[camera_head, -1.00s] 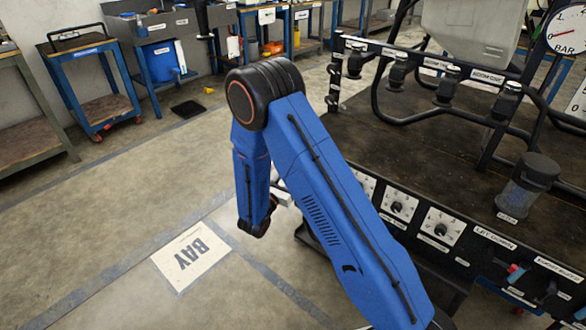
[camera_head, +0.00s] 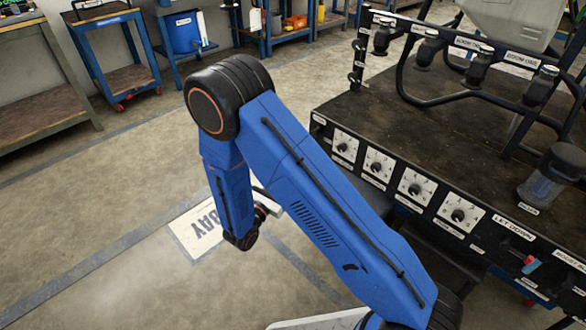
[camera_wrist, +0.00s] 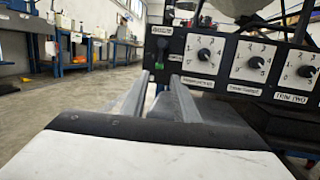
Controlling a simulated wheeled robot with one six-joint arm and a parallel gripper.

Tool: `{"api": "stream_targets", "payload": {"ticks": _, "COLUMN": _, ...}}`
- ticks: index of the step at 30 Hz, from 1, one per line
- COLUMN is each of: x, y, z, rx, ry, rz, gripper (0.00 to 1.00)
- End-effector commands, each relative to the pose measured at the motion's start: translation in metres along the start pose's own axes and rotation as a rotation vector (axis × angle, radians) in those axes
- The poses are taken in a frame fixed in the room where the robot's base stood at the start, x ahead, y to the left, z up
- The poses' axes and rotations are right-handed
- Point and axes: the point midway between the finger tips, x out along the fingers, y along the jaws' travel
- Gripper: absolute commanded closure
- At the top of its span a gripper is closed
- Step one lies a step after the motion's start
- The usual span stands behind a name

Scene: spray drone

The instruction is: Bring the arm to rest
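My blue arm (camera_head: 300,185) reaches out from the lower right to a black elbow and then bends down to the wrist in the head view. My gripper is mostly hidden behind the wrist there. In the wrist view the two grey fingers of my gripper (camera_wrist: 158,88) stand apart with a gap between them. Nothing shows held in the gap. The fingers point toward the lower front of the knob panel (camera_wrist: 225,65); I cannot tell the distance.
A dark bench (camera_head: 430,130) with black pipework, a clear-sided canister (camera_head: 543,185) and a front knob panel stands right of my arm. A BAY floor sign (camera_head: 190,236) lies below the wrist. Blue carts (camera_head: 115,65) and workbenches line the back. The floor at left is open.

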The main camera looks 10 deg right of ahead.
Motion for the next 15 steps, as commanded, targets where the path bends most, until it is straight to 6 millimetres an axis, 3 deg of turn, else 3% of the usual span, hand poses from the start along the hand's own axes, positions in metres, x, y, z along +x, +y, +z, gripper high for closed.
{"api": "stream_targets", "payload": {"ticks": 15, "x": -0.0086, "y": -0.0003, "z": 0.0001, "rx": 0.0, "ry": 0.0, "rz": -0.001, "gripper": 0.73}}
